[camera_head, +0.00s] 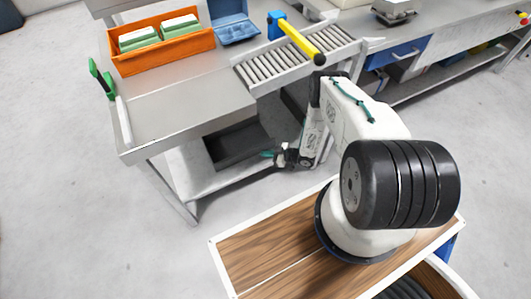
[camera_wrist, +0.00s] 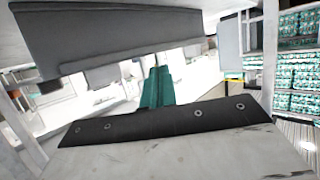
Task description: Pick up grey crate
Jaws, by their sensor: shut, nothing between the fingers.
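The grey crate (camera_head: 226,153) is a dark, low box on the lower shelf under the metal workbench, in the head view. The bench top hides part of it. My gripper (camera_head: 267,154), with teal fingertips, is low at the crate's right end, close to it. I cannot tell whether they touch. In the wrist view the teal fingers (camera_wrist: 157,88) are together, with nothing between them. A large dark grey shape fills the top of the wrist view; I cannot tell for sure that it is the crate.
The metal workbench (camera_head: 180,105) stands over the shelf, and its legs and top edge are close to my arm. On it are an orange bin (camera_head: 160,62) with egg cartons, a blue box (camera_head: 233,28) and a roller conveyor (camera_head: 290,66). The floor at left is clear.

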